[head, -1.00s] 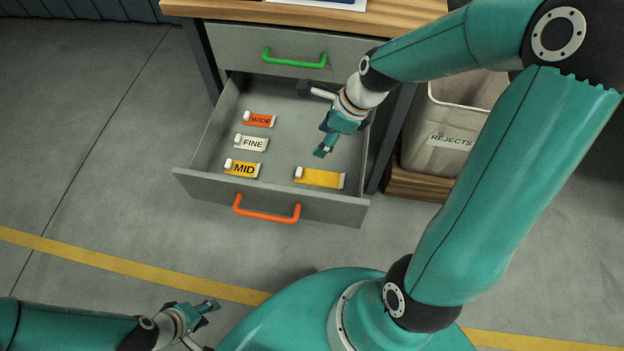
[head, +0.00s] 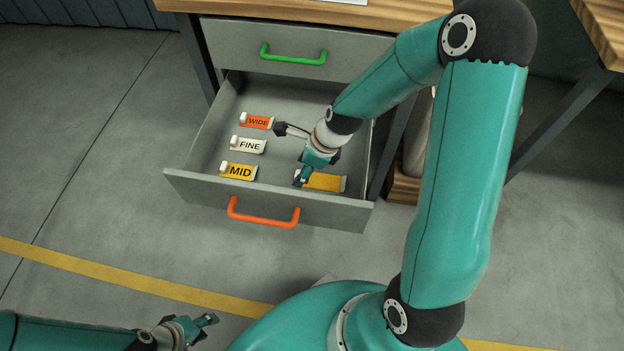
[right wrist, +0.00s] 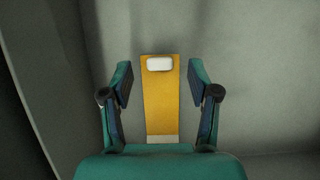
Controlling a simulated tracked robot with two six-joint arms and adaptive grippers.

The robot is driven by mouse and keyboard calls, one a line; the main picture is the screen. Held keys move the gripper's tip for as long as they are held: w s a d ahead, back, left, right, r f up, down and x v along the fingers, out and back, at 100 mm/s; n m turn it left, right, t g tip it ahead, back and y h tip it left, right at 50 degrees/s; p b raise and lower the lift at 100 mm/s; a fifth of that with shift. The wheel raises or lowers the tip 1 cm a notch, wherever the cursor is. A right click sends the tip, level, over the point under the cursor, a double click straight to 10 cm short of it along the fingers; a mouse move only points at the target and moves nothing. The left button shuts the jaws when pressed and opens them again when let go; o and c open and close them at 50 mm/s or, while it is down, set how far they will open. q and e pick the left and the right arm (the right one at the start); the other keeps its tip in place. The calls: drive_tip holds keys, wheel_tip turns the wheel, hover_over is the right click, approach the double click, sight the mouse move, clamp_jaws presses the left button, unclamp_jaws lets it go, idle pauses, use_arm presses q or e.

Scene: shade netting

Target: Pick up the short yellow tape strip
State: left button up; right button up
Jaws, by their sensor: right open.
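A plain yellow strip (head: 326,182) with a white block at one end lies in the front right of the open drawer (head: 180,182). It also shows upright in the right wrist view (right wrist: 160,110), its white block at the top. My right gripper (head: 302,178) is over the strip and covers its left end in the head view. In the right wrist view its two fingers (right wrist: 160,82) are open, one on each side of the strip, with a gap on both sides. My left gripper (head: 205,324) is low at the bottom left, outside the drawer; its jaw opening is unclear.
Labelled strips lie at the drawer's left: orange WIDE (head: 257,122), white FINE (head: 249,146) and amber MID (head: 239,172). The drawer front has an orange handle (head: 264,221). A closed drawer with a green handle (head: 292,58) sits above. A bin (head: 413,150) is partly hidden by my arm.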

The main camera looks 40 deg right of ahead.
drive_tip(key=shift+x, duration=1)
drive_tip(key=c, duration=0.8)
drive_tip(key=shift+r, duration=0.2)
